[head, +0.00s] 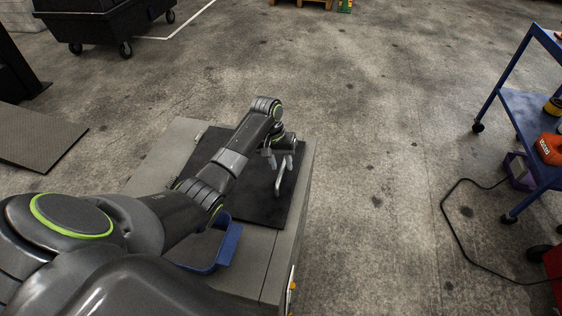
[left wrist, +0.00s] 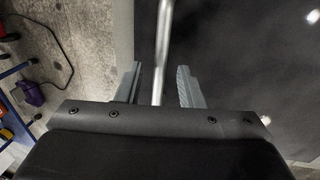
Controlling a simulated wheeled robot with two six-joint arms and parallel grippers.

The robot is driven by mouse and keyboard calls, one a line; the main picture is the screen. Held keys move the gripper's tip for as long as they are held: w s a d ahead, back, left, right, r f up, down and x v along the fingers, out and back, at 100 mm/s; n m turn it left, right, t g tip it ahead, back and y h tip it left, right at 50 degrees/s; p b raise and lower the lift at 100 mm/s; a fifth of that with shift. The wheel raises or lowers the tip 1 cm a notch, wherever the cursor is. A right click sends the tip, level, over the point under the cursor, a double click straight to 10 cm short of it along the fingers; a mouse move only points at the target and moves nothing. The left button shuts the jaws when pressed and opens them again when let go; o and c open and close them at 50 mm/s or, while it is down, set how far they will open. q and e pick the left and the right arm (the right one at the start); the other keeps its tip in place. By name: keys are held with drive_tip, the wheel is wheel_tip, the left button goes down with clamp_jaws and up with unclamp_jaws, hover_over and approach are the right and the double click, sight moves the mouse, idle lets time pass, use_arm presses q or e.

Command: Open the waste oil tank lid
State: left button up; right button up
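The waste oil tank (head: 305,160) is a grey box below my left arm. Its dark flat lid (head: 258,211) lies level on top and looks closed. A light metal bar handle (head: 279,187) stands on the lid near its right edge. My left gripper (head: 279,162) is over the handle with its fingers pointing down. In the left wrist view, the gripper (left wrist: 160,75) is open, and the handle bar (left wrist: 163,40) runs between the two fingers with gaps on both sides. The lid fills the right of that view (left wrist: 245,60). My arm hides part of the lid. My right gripper is out of view.
A blue tray or frame (head: 230,245) sits on the tank's near part. A blue cart (head: 530,105) with an orange item (head: 549,149) stands at the right, with a black cable (head: 447,215) on the floor. A dark wheeled bin (head: 100,22) stands at the back left. The floor between is mostly clear.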

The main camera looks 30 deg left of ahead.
use_arm(q)
drive_tip(key=shift+c, duration=0.4)
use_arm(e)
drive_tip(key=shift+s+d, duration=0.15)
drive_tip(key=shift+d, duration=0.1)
use_arm(q)
clamp_jaws()
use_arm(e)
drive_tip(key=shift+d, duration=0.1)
